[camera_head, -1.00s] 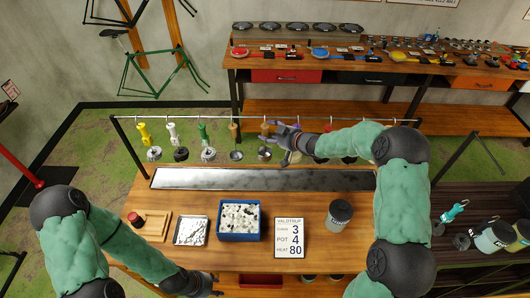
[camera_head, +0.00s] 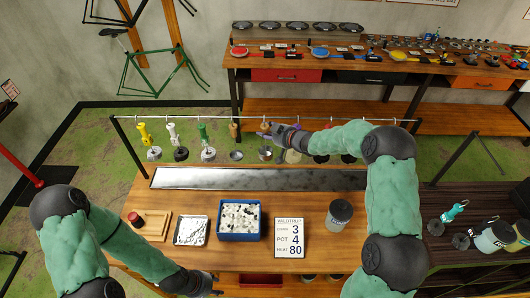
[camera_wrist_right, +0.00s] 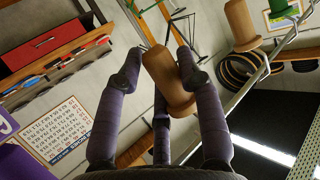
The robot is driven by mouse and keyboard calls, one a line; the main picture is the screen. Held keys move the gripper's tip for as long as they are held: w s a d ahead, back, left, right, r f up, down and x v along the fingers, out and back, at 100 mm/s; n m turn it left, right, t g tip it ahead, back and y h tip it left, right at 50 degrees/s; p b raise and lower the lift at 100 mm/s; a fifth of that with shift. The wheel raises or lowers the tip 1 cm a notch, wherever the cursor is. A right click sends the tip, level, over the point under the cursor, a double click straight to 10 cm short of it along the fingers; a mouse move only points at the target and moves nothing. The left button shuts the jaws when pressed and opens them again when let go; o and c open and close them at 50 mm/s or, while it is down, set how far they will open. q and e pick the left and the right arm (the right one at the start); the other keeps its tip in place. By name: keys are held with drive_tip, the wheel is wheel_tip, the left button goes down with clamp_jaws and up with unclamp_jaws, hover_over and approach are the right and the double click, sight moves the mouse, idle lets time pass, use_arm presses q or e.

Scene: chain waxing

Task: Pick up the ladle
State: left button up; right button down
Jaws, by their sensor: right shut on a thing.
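A row of ladles hangs from the rail (camera_head: 180,118). The ladle in my right gripper has a tan wooden handle (camera_wrist_right: 168,80) and a round bowl (camera_head: 265,153) hanging below the rail. In the wrist view, the purple fingers of my right gripper (camera_wrist_right: 160,75) are closed around that handle; the bowl is out of that view. In the head view the right gripper (camera_head: 272,130) is at the rail and partly covers the handle. My left gripper (camera_head: 212,290) is low by the table's front edge, and its fingers are too dark to read.
More ladles hang on both sides, including one with a wooden handle (camera_wrist_right: 242,25) close by. Below is a long metal trough (camera_head: 230,178). The table holds a blue bin (camera_head: 239,237), a white tray (camera_head: 191,230), a sign (camera_head: 289,238) and a grey can (camera_head: 339,214).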

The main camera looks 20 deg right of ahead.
drive_tip(key=shift+s+a+f, duration=0.15)
drive_tip(key=shift+f, duration=0.05)
drive_tip(key=shift+r, duration=0.45)
drive_tip(key=shift+s+r, duration=0.15)
drive_tip(key=shift+r, duration=0.15)
drive_tip(key=s+d+b, duration=0.1)
drive_tip(key=s+d, duration=0.3)
drive_tip(key=s, duration=0.3)
drive_tip(key=s+d+b, duration=0.1)
drive_tip(key=s+d, duration=0.3)
drive_tip(key=s, duration=0.4)
drive_tip(key=shift+s+d+r, duration=0.15)
drive_tip(key=shift+s+d, duration=0.05)
drive_tip(key=shift+d, duration=0.2)
